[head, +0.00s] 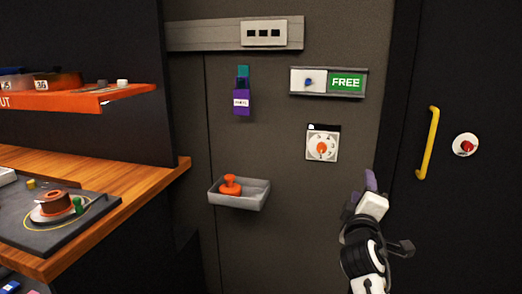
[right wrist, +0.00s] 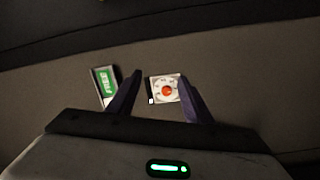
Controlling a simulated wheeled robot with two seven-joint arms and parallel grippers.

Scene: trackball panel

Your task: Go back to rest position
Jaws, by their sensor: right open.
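My right gripper (head: 370,181) is in the lower right of the head view, pointing up toward the grey wall panel, below and right of the dial. In the right wrist view its two purple fingers (right wrist: 160,98) are spread apart with nothing between them. The white dial with an orange knob (head: 321,147) is on the panel, apart from the gripper; the dial also shows beyond the fingers in the right wrist view (right wrist: 166,90). My left gripper is not in view.
A green FREE sign (head: 346,83) with a slider is above the dial. A grey tray (head: 240,204) holds an orange object. A yellow handle (head: 428,143) and red knob (head: 466,146) are at right. A wooden desk (head: 120,204) and orange shelf (head: 75,99) stand at left.

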